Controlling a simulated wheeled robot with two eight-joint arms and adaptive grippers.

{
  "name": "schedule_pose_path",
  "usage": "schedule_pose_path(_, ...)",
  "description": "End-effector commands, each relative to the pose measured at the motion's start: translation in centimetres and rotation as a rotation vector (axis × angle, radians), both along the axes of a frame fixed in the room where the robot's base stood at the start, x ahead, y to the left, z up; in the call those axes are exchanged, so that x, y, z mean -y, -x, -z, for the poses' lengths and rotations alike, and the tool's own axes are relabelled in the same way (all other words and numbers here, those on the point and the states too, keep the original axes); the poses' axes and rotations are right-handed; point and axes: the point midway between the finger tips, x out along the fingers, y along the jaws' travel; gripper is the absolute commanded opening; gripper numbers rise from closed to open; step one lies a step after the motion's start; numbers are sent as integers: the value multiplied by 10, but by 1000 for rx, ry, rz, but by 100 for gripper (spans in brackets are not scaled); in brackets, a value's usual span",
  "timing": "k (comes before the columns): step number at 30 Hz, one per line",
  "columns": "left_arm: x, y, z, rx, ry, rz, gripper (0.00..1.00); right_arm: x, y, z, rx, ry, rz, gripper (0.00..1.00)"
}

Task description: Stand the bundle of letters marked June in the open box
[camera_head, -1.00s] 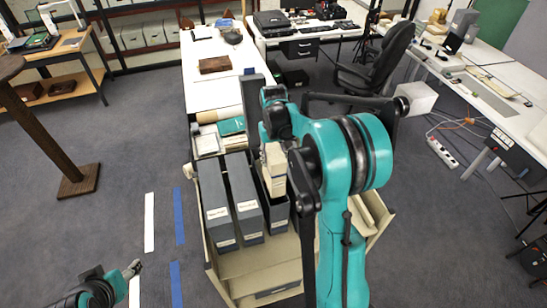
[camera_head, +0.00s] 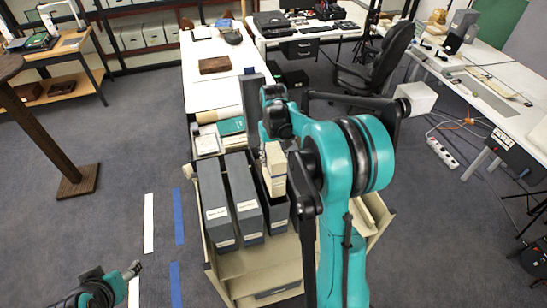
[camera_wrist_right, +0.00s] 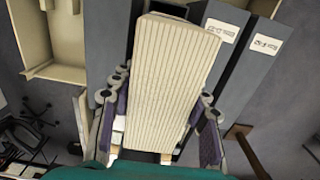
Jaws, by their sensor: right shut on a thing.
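The bundle of letters (camera_head: 275,175) is a cream, upright block. My right gripper (camera_wrist_right: 160,120) is shut on it, with one finger on each side in the right wrist view, where the bundle (camera_wrist_right: 172,75) shows its ridged paper edges. The open box (camera_head: 277,226) is the right one of three dark grey boxes on the cart. The bundle is over its opening; I cannot tell how far its lower end is inside. No June marking is readable. My left gripper (camera_head: 132,269) is low at the left, away from the boxes; its fingers are too small to judge.
Two grey labelled boxes, the left one (camera_head: 219,222) and the middle one (camera_head: 246,210), stand close beside the open box. The beige cart (camera_head: 245,264) has a bare strip in front of them. A white table (camera_head: 213,95) with papers lies behind.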

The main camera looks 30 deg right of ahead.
Motion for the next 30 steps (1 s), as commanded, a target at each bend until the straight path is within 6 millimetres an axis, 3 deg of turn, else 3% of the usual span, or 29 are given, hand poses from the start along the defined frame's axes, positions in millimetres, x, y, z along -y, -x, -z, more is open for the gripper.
schedule_pose_path(30, 0, 0, 30, 0, 0, 0, 59, 0, 0, 35, 0, 0, 0, 0)
